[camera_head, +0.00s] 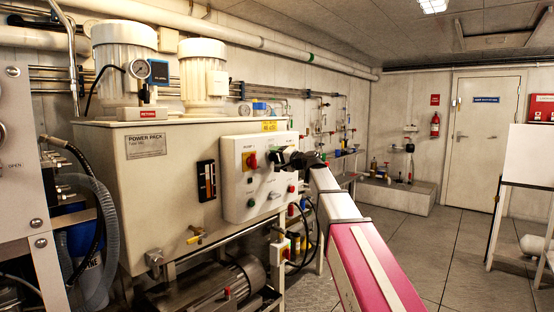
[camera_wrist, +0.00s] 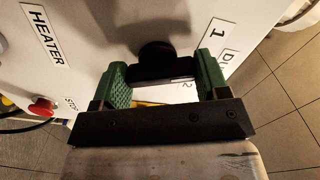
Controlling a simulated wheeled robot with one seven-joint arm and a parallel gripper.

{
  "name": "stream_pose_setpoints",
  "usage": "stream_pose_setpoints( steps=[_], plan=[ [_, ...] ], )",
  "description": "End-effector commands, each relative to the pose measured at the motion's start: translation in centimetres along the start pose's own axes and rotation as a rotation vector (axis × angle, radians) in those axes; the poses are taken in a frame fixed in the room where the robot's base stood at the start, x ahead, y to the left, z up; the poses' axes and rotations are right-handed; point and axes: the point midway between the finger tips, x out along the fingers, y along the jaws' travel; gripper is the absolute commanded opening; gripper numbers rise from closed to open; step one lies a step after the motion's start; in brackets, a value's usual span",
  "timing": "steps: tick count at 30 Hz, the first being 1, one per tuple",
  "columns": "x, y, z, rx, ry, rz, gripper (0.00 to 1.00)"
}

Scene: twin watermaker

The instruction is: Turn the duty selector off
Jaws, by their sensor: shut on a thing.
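The duty selector (camera_wrist: 158,55) is a black knob with a bar handle on the light control panel (camera_head: 231,187). In the wrist view its bar lies roughly across the picture, between the green finger pads of my gripper (camera_wrist: 165,76). The pads are shut on the two ends of the bar. A label "1" (camera_wrist: 216,30) and a partly hidden "2" are beside the knob, and a cut-off label starting "DU" is at the right. Which mark the knob points to is unclear. In the head view my gripper (camera_head: 298,158) is at the panel's right part and hides the selector.
A red-and-yellow switch (camera_head: 251,160) is on the same panel. A "HEATER" label (camera_wrist: 43,36) and a red button (camera_wrist: 41,107) lie left in the wrist view. The power pack tank (camera_head: 150,190) stands left. Open tiled floor (camera_head: 430,255) lies right.

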Motion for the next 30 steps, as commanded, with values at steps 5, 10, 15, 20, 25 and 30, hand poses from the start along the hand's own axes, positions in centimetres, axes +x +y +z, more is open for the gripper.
stream_pose_setpoints(
  steps=[5, 10, 15, 20, 25, 30],
  plan=[
    [-0.04, 0.04, -0.02, 0.142, 0.000, 0.001, 0.44],
    [-0.04, 0.05, -0.04, 0.252, -0.001, 0.001, 0.44],
    [-0.04, 0.06, -0.05, 0.330, -0.001, 0.001, 0.44],
    [-0.05, 0.06, -0.06, 0.370, -0.001, 0.001, 0.44],
    [-0.05, 0.07, -0.05, 0.387, -0.001, 0.001, 0.44],
    [-0.06, 0.08, -0.05, 0.388, -0.001, 0.001, 0.44]
  ],
)
